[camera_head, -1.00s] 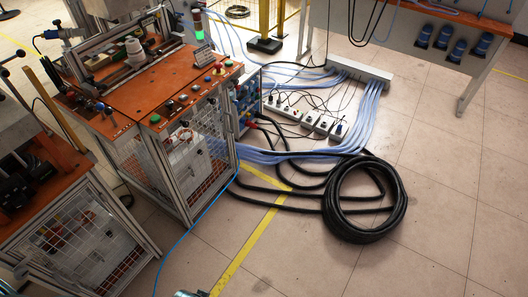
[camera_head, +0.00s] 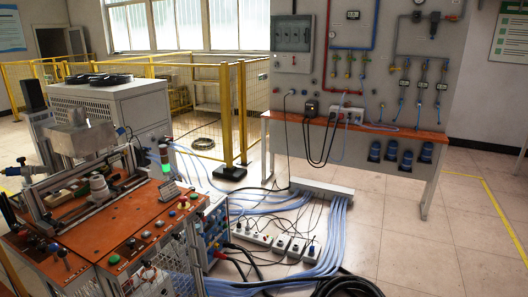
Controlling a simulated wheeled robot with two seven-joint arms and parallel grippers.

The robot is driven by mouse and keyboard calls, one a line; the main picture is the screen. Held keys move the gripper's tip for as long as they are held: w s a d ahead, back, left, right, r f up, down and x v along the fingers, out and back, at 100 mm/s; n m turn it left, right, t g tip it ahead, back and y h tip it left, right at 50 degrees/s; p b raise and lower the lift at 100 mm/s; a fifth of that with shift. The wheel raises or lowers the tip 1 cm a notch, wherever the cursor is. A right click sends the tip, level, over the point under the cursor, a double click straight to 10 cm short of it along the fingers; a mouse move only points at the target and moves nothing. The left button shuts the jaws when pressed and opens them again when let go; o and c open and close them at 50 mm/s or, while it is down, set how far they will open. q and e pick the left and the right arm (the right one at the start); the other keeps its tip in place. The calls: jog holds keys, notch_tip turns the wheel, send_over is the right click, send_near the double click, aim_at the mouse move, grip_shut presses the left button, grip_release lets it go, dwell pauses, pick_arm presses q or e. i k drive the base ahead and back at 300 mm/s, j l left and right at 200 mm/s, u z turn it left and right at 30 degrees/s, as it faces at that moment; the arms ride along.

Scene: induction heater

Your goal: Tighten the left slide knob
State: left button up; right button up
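The induction heater bench (camera_head: 140,232) stands at the lower left, with an orange top and an aluminium frame. On its top is a slide assembly with metal rails (camera_head: 75,190) and a pale cylindrical part (camera_head: 99,187). Small dark knobs and fittings (camera_head: 53,248) sit along its front left edge. They are too small for me to tell which is the left slide knob. Neither of my grippers shows in this view.
Blue hoses (camera_head: 328,245), power strips (camera_head: 272,240) and a black cable coil (camera_head: 347,287) cover the floor to the right. A yellow fence (camera_head: 242,115) and a grey panel workbench (camera_head: 350,148) stand behind. The right floor is clear.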

aim_at(48, 216)
jog(key=u, duration=1.45)
